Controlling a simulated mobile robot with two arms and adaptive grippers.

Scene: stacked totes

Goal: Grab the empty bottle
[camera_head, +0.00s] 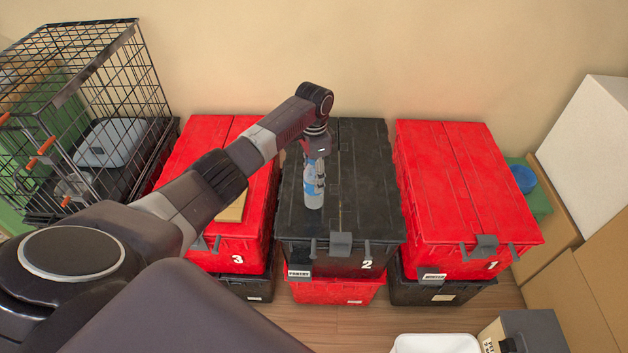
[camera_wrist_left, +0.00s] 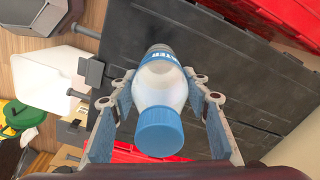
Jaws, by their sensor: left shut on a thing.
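The bottle is clear with a blue label and blue cap. In the head view the bottle (camera_head: 313,190) is upright over the lid of the black tote marked 2 (camera_head: 365,190). My left gripper (camera_head: 316,165) comes down from above and is shut on its upper part. In the left wrist view the bottle (camera_wrist_left: 160,95) lies between the two fingers of my left gripper (camera_wrist_left: 160,110), cap toward the camera. I cannot tell whether its base touches the lid. My right gripper is not in view.
Red totes marked 3 (camera_head: 245,240) and 1 (camera_head: 465,200) flank the black one, each on a lower tote. A wire cage (camera_head: 90,110) stands at left. Cardboard boxes (camera_head: 590,270) and a white bin (camera_head: 436,344) are at right and front.

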